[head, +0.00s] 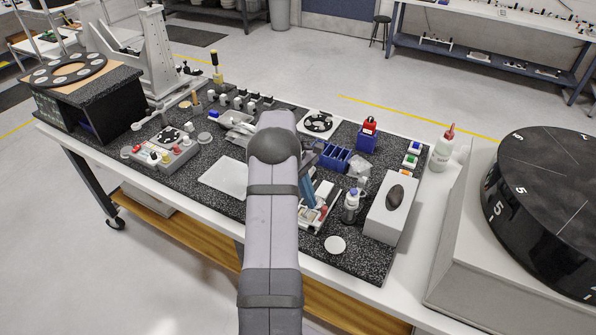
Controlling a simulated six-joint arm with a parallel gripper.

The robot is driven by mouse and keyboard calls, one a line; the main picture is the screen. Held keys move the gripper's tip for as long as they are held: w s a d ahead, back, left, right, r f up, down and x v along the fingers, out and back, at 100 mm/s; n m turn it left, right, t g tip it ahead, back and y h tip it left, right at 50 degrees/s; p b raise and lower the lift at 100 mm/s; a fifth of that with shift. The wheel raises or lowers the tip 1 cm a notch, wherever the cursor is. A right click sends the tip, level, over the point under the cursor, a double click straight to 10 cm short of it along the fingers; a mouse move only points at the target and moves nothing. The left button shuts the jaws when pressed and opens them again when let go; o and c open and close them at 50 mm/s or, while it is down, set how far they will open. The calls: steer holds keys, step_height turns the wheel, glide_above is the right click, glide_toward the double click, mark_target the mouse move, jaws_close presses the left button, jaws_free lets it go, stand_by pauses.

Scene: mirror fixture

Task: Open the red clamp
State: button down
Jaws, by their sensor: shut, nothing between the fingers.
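My arm stretches up the middle of the head view, and my gripper is hidden behind it. Just right of the arm, a small fixture (318,215) with pale and metal parts stands on the speckled black mat. A small red part (323,210) shows on it; it may be the red clamp, but it is too small to tell whether it is open or shut. The arm covers the left side of this fixture.
A white tissue box (388,213), a blue-capped bottle (351,207) and a white disc (335,245) stand right of the fixture. A blue bin (334,157) is behind it. A button box (160,150) and a white sheet (224,178) lie left of the arm.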

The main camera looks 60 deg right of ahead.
steer(key=w, duration=0.1)
steer(key=w+d, duration=0.1)
steer(key=w, duration=0.1)
steer(key=shift+w+r, duration=0.1)
steer(key=shift+r, duration=0.1)
steer(key=b+v, duration=0.2)
steer(key=v, duration=0.7)
steer(key=shift+r, duration=0.25)
steer(key=shift+s, duration=0.25)
